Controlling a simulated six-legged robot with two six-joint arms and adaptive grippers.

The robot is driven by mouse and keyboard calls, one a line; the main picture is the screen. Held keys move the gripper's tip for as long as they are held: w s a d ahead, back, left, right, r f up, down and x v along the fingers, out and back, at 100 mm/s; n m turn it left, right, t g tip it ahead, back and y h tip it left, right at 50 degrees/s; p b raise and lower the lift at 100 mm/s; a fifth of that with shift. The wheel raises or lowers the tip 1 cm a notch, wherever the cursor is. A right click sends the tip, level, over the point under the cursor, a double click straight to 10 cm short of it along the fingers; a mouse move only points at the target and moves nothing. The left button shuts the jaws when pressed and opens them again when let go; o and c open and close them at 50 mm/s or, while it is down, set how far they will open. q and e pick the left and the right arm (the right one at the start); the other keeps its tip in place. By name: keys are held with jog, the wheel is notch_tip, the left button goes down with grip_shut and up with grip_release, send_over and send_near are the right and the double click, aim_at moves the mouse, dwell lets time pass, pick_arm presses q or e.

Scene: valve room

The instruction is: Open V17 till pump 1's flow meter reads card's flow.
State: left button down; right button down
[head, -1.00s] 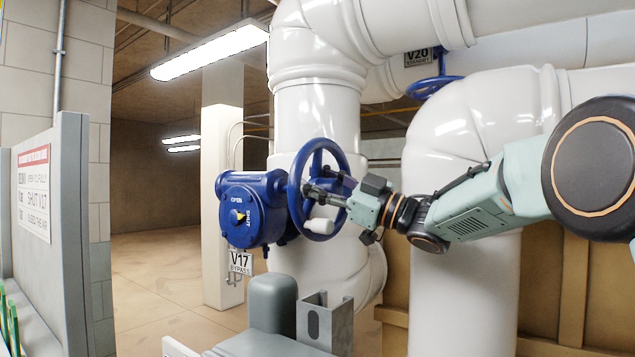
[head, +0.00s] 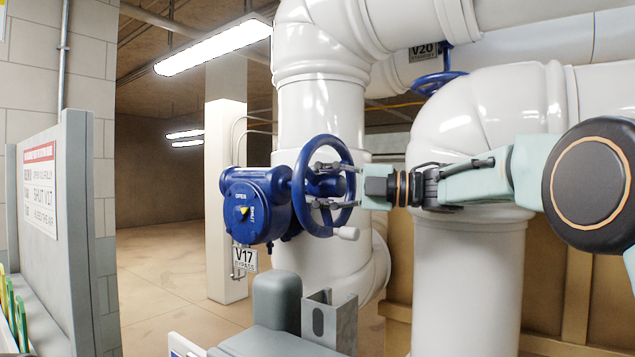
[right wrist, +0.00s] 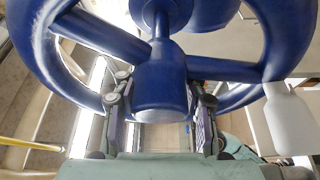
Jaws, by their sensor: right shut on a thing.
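The V17 valve has a blue gearbox (head: 257,205) with a yellow pointer between OPEN and SHUT marks, too small to read exactly. Its blue handwheel (head: 300,180) faces right and carries a white crank knob (head: 347,233) at its lower right. My right gripper (head: 322,186) reaches into the wheel from the right, one finger above the other. In the right wrist view its fingers stand either side of the wheel's blue hub (right wrist: 160,90), shut on it. My left gripper, the flow meter and a clearly readable card are not in view.
Large white pipes (head: 322,110) rise behind the wheel. The V20 blue wheel (head: 440,82) is above. A grey bracket (head: 330,322) stands below. Open floor lies behind left.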

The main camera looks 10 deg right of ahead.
jog(key=n, duration=0.2)
jog(key=n+h, duration=0.1)
jog(key=shift+f+n+h, duration=0.3)
jog(key=shift+f+n, duration=0.1)
jog(key=shift+w+d+f+n+h, duration=0.1)
jog(key=shift+n+h, duration=0.3)
jog(key=shift+n, duration=0.5)
jog(key=c, duration=0.8)
grip_release()
jog(key=shift+w, duration=0.1)
jog(key=shift+d, duration=0.1)
jog(key=v, duration=1.1)
jog(key=shift+d+r+g, duration=0.25)
jog(key=shift+d+g, duration=0.05)
jog(key=shift+s+d, duration=0.1)
jog(key=shift+s, duration=0.15)
